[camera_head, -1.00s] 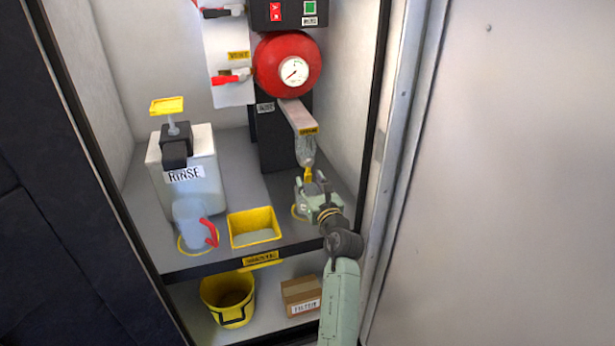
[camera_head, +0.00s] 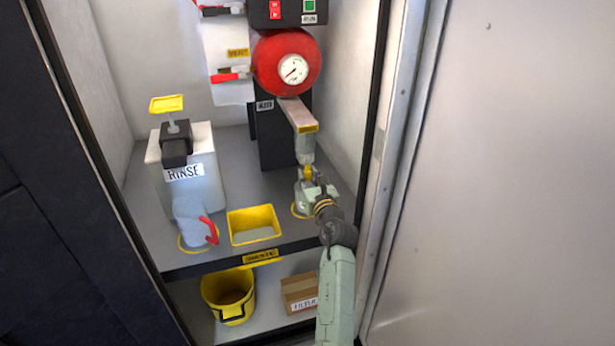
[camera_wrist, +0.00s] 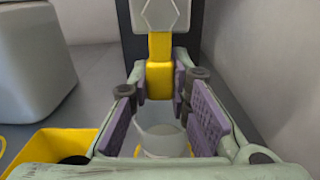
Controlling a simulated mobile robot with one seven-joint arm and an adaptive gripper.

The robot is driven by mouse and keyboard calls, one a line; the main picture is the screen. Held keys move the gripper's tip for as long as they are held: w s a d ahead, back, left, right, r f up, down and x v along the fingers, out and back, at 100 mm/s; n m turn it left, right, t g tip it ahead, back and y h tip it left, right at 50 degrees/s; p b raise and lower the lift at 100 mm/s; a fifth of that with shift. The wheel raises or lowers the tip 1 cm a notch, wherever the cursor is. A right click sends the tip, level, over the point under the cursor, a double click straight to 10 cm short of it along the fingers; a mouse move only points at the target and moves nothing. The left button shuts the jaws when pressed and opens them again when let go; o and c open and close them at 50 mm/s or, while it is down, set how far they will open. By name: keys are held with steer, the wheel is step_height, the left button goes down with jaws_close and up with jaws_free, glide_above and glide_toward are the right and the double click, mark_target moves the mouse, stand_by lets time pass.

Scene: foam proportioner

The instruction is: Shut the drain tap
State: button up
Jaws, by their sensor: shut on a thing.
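The yellow drain tap (camera_head: 309,171) hangs under the clear bowl (camera_head: 305,148) below the red tank. In the wrist view the tap (camera_wrist: 159,77) stands upright between my purple finger pads. My gripper (camera_wrist: 160,86) is shut on it, with pads on its left and right sides. The bowl's clear lower end (camera_wrist: 160,14) shows above the tap. In the head view my gripper (camera_head: 310,183) covers part of the tap's lower end. A pale translucent cup (camera_wrist: 160,140) stands below the tap, partly hidden by my gripper.
The red tank (camera_head: 287,62) with its gauge is above. A yellow tray (camera_head: 254,226), a jug with a red handle (camera_head: 192,218) and the RINSE container (camera_head: 187,172) stand left on the shelf. A yellow bucket (camera_head: 229,293) and a box (camera_head: 299,292) are below. The cabinet's right wall is close.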

jaws_close()
steer(key=shift+r+p, duration=0.1)
steer(key=shift+p, duration=0.25)
